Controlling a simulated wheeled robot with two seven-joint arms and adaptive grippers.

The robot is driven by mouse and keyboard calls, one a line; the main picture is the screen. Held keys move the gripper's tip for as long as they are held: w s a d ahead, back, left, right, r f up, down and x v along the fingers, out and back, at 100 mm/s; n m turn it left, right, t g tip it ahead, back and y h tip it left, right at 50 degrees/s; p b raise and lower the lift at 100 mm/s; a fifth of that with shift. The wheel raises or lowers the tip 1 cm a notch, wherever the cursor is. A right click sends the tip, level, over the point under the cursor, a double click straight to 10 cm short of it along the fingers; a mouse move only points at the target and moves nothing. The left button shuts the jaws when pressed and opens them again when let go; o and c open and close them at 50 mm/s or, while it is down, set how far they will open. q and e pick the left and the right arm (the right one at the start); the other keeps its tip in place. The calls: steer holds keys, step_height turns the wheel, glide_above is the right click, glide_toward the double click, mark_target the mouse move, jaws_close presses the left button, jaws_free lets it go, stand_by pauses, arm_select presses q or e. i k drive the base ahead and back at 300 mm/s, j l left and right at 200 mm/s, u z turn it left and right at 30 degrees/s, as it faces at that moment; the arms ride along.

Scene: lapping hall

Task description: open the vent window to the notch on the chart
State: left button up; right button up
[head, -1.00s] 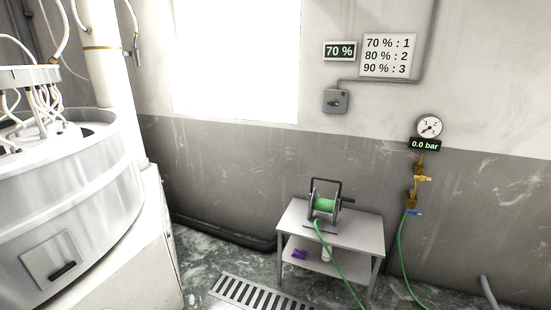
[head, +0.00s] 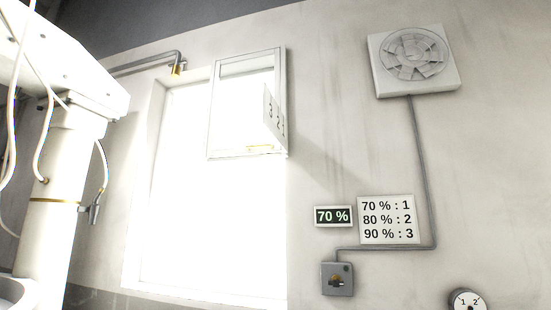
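The vent window (head: 228,110) is a pale framed pane at the upper right of the bright window (head: 190,210). A thin plate (head: 274,117) marked 3, 2, 1 stands at its right side. A small yellowish piece (head: 258,149) sits by its bottom edge. I cannot tell how far the pane is open or which notch it is at. The white chart (head: 387,220) reads 70 % : 1, 80 % : 2, 90 % : 3. The display (head: 333,216) beside it reads 70 %. Neither of my grippers is in view.
A gauge (head: 468,301) is cut off at the bottom right. A white machine column (head: 55,190) stands at the left.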

mark_target(249, 149)
steer(key=i+j+z, duration=0.6)
steer(key=j+z, duration=0.3)
steer(key=i+j+z, duration=0.1)
steer(key=j+z, duration=0.15)
steer(key=j, duration=0.5)
steer(key=j+z, duration=0.25)
steer(key=j, duration=0.5)
